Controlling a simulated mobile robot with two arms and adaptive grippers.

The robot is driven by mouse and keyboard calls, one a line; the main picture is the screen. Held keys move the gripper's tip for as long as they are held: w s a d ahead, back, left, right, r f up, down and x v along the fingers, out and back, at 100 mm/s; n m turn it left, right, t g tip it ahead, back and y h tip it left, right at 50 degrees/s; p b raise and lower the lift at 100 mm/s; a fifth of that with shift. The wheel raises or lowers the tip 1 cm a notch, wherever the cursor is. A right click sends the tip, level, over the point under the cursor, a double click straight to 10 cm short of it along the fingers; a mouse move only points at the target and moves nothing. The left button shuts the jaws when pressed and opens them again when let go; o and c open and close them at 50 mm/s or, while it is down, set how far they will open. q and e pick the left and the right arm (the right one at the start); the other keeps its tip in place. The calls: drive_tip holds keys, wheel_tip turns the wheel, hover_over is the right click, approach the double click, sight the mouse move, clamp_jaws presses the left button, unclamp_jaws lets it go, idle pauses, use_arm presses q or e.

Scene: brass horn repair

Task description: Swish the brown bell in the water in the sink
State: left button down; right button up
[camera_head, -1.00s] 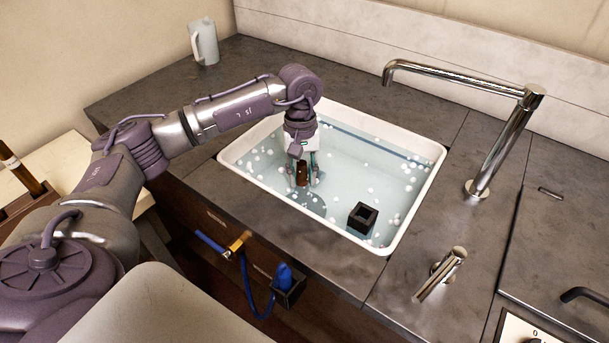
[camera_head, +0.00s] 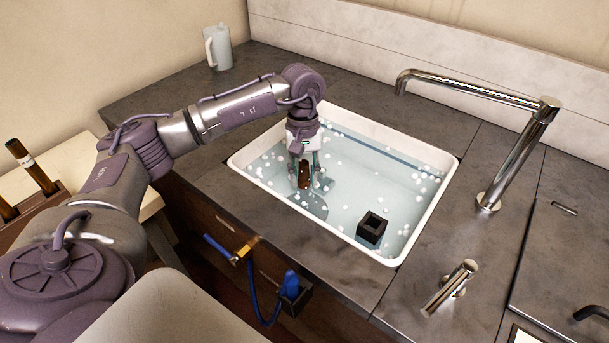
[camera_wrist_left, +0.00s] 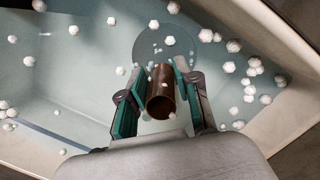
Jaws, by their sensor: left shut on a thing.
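The brown bell (camera_head: 304,174) is a small brown tube held in my left gripper (camera_head: 305,181), over the left part of the sink. In the left wrist view the bell (camera_wrist_left: 161,92) sits between the two teal-lined fingers of the left gripper (camera_wrist_left: 161,84), which are shut on it. The white-rimmed sink (camera_head: 425,222) holds pale blue water (camera_head: 345,180) with several white foam balls. The bell's lower end is at or near the water; I cannot tell how deep it is. My right gripper is not in view.
A black square block (camera_head: 372,227) stands in the sink near its front right. A chrome faucet (camera_head: 515,150) reaches over the back right. A pale pitcher (camera_head: 218,48) stands at the back left. A blue hose (camera_head: 262,300) hangs at the counter front.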

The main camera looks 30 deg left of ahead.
use_arm(q)
wheel_tip(320, 180, up, 24)
drive_tip(key=p, duration=1.3)
drive_tip(key=shift+r, duration=0.15)
drive_tip(key=shift+p, duration=0.35)
